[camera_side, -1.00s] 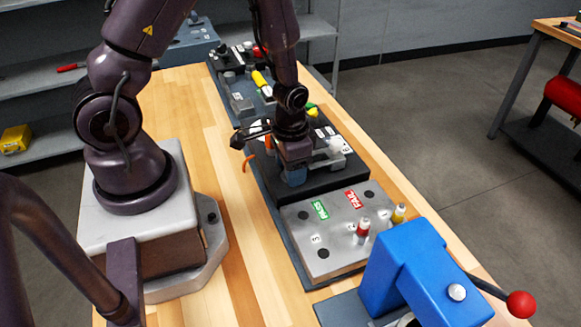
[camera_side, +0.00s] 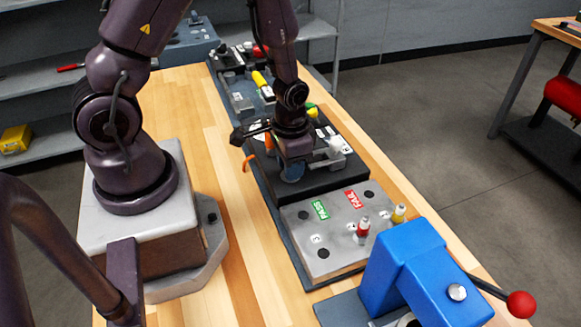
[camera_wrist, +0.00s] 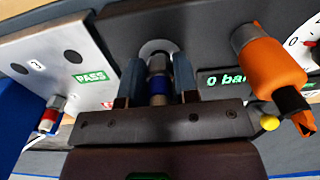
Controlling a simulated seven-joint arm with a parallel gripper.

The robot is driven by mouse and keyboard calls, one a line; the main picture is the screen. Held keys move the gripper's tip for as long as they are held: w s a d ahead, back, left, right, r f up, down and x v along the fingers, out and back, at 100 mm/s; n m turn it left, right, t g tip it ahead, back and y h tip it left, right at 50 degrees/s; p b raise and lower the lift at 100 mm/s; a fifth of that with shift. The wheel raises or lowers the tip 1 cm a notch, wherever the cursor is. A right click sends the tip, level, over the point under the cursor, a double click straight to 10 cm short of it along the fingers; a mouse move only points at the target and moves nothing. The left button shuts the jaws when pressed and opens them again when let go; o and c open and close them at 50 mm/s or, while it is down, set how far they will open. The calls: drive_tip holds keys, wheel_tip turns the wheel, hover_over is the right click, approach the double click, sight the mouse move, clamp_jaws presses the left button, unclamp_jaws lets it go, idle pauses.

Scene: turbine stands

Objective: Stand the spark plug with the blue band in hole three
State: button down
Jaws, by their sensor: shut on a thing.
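My gripper (camera_wrist: 158,85) is shut on the blue-banded spark plug (camera_wrist: 158,84), seen between its two blue-grey fingers in the wrist view. The plug's far end meets or overlaps a pale round socket (camera_wrist: 157,46) in the black tester block; I cannot tell whether it is still inside. In the side view my gripper (camera_side: 292,173) is low over this block (camera_side: 325,180), and the plug is hidden. The grey plate (camera_side: 340,252) in front has PASS and FAIL labels and several holes. Its hole numbers are too small to read surely; one open hole (camera_side: 323,253) is at its near left.
A red-banded plug (camera_side: 363,229) and a yellow-banded plug (camera_side: 398,213) stand on the plate's right side. A blue press (camera_side: 410,270) with a red-knobbed lever is close in front. An orange connector (camera_wrist: 268,65) is beside the gripper; the tester display reads 0 bar.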

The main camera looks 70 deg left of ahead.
drive_tip(key=shift+r, duration=0.35)
drive_tip(key=shift+r, duration=1.95)
drive_tip(key=d+m, duration=0.1)
drive_tip(key=d, duration=0.2)
drive_tip(key=d+m, duration=0.1)
drive_tip(key=d, duration=0.2)
drive_tip(key=w+d, duration=0.1)
drive_tip(key=d, duration=0.2)
drive_tip(key=shift+d+r+m, duration=0.15)
drive_tip(key=shift+r+m, duration=0.15)
drive_tip(key=shift+m, duration=0.1)
drive_tip(key=s+d+r+n, duration=0.15)
drive_tip(key=d+n, duration=0.25)
drive_tip(key=d, duration=0.6)
drive_tip(key=n, duration=0.3)
hover_over(325, 241)
drive_tip(key=s+d, duration=0.1)
drive_tip(key=d, duration=0.1)
drive_tip(key=shift+s+d+f, duration=0.1)
drive_tip(key=shift+s+f, duration=0.05)
drive_tip(key=shift+f, duration=2.35)
drive_tip(key=shift+f, duration=0.6)
drive_tip(key=shift+f, duration=0.4)
